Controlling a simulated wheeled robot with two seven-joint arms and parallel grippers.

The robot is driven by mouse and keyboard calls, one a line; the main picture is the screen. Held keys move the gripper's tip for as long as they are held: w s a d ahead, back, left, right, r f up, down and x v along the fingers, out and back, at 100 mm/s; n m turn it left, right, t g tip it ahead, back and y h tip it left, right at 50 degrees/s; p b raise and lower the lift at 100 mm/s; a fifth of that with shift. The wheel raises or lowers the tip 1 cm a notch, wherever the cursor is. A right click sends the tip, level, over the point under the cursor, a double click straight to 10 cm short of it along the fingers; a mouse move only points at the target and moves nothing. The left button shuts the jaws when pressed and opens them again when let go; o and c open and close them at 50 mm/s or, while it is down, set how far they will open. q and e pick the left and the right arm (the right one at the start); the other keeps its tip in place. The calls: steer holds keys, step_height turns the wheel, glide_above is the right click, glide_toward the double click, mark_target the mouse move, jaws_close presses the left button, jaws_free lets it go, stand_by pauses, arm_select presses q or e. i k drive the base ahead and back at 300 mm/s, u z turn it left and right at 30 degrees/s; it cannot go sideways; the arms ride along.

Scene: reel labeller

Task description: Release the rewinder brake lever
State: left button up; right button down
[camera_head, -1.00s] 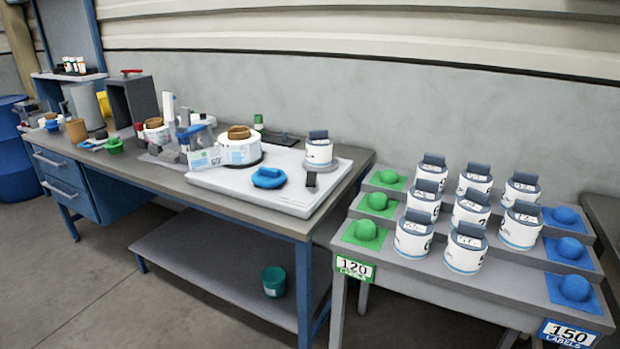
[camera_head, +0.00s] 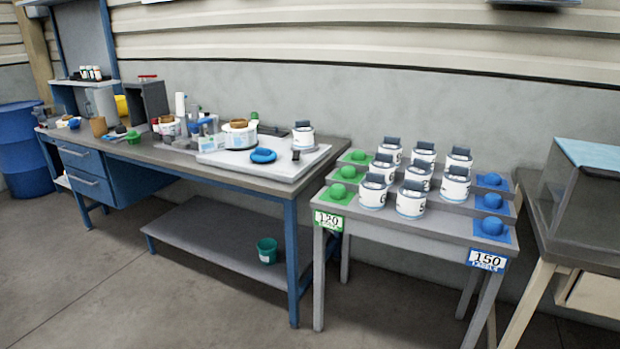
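On the workbench (camera_head: 270,181), a white machine base (camera_head: 293,171) carries a white reel with a brown core (camera_head: 239,135) at its left. A blue ring-shaped part (camera_head: 263,156) lies at its front edge. A small dark upright piece (camera_head: 296,155) stands right of the ring; I cannot tell whether it is the brake lever. A white canister with a dark top (camera_head: 303,134) stands at the base's right end. Neither of my grippers is in view.
A stepped grey stand (camera_head: 440,228) holds several white canisters between green and blue domed pads, with signs 120 (camera_head: 328,220) and 150 (camera_head: 487,260). A clear-sided case (camera_head: 590,200) stands at right. A green bucket (camera_head: 267,250) is on the lower shelf. The front floor is clear.

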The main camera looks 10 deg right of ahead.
mark_target(296, 154)
steer(key=z, duration=0.15)
steer(key=k, duration=0.1)
steer(key=u, duration=1.05)
steer(key=i, duration=1.25)
steer(key=z, duration=0.3)
steer(key=i, duration=1.05)
steer(key=z, duration=0.9)
